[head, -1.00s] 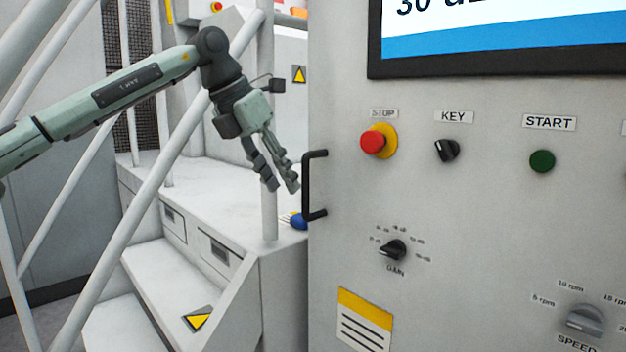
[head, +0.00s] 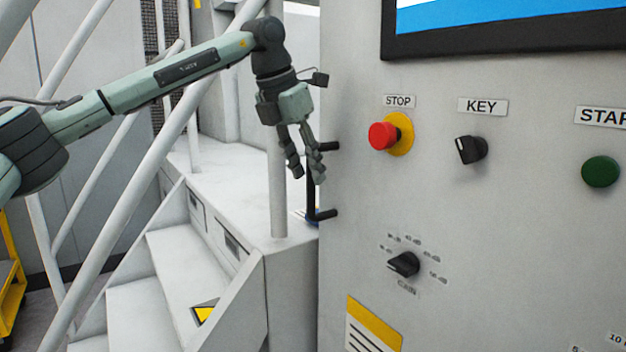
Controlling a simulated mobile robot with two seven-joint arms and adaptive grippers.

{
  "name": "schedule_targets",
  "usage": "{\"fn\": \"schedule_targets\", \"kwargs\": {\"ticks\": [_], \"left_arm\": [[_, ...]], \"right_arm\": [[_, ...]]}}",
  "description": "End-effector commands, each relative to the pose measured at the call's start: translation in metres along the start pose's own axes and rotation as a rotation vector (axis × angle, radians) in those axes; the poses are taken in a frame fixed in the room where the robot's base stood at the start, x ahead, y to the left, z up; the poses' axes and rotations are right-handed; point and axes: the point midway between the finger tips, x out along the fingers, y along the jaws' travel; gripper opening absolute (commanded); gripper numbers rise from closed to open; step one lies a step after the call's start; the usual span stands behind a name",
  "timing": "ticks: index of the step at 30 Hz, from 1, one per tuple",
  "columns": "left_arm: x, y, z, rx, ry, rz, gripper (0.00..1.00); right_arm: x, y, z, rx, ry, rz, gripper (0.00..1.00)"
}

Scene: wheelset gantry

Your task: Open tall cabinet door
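The tall cabinet (head: 350,270) fills the right side of the head view, its grey front panel carrying controls. A black bar handle (head: 311,203) stands out from the panel's left edge. My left gripper (head: 308,175) points down at the handle's upper part, and one finger covers some of the bar. Its two fingers are apart with a gap between them, and nothing is clearly held. I cannot tell whether a finger touches the handle. The door appears shut. My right gripper is out of view.
A red stop button (head: 383,136), a black key switch (head: 471,150), a green start button (head: 600,172) and a gain knob (head: 403,264) project from the panel. White stairs (head: 165,265) with a railing (head: 180,125) stand left of the cabinet, close to my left arm.

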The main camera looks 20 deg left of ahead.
Motion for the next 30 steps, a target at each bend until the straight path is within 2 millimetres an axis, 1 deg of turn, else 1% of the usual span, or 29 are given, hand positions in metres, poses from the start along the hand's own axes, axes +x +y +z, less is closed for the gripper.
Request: {"fn": "schedule_targets", "kwargs": {"ticks": [1,3,7,11,17,25,26,30], "left_arm": [[0.008,0.000,-0.001,0.001,0.003,0.000,0.36],[0.017,0.000,0.000,0.000,0.003,0.000,0.36],[0.029,0.000,0.000,0.000,0.000,0.001,0.36],[0.033,0.000,0.000,0.000,0.000,0.001,0.36],[0.034,0.000,0.000,0.000,0.000,0.000,0.36],[0.033,0.000,0.000,0.000,0.000,0.000,0.02],[0.033,0.000,0.000,0.000,0.000,0.000,0.00],[0.033,0.000,0.000,0.000,-0.001,0.000,0.00]], "right_arm": [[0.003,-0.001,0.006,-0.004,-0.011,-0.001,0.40],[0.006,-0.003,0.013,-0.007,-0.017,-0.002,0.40],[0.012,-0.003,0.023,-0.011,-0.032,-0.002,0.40],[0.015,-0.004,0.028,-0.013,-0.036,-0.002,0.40],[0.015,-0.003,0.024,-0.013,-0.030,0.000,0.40],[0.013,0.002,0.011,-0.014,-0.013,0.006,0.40],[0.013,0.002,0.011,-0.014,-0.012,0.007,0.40],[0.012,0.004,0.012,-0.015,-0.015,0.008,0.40]]}}
